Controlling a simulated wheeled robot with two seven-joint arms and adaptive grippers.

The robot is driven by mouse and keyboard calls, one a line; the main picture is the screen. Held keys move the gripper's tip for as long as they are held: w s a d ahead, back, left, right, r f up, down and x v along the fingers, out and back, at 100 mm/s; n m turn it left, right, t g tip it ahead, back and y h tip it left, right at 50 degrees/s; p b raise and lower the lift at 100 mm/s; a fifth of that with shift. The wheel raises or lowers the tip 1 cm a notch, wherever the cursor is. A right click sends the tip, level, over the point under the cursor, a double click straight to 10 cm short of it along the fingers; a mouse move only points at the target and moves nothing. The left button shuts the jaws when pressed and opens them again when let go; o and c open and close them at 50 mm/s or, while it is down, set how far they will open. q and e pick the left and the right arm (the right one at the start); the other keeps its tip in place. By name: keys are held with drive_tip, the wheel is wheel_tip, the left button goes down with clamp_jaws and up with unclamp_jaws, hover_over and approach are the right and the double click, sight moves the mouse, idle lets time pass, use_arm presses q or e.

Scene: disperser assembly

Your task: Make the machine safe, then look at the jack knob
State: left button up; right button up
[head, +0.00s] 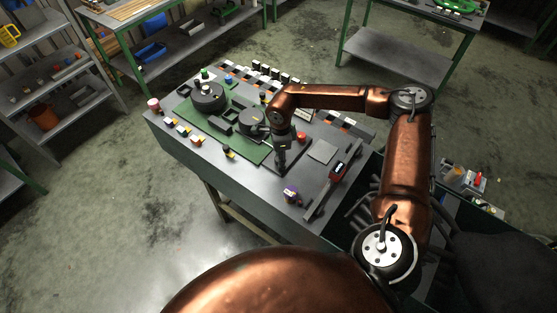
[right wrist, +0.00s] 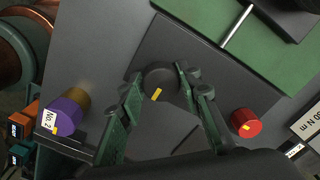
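My right gripper (head: 281,158) is low over the workbench, beside the green board with the machine parts. In the right wrist view the gripper (right wrist: 160,82) is open, with its green-grey fingers on either side of a dark round knob (right wrist: 158,74) bearing a yellow mark. I cannot tell whether they touch it. No label identifies which knob is the jack knob. My left gripper is not in view.
A purple piece labelled "No. 2" (right wrist: 65,118) stands left of the fingers. Round dark parts (head: 208,97) sit on the green board (head: 190,113). Small pieces line the bench's back.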

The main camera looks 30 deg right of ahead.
drive_tip(key=c, duration=0.3)
drive_tip(key=shift+s, duration=0.1)
drive_tip(key=c, duration=0.3)
drive_tip(key=shift+f+m, duration=0.1)
drive_tip(key=shift+m, duration=0.2)
drive_tip(key=shift+c, duration=0.2)
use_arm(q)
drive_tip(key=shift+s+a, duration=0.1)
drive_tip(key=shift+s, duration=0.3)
use_arm(e)
drive_tip(key=shift+m, duration=0.4)
drive_tip(key=o, duration=1.1)
drive_tip(key=shift+s, duration=0.15)
drive_tip(key=shift+o, duration=0.3)
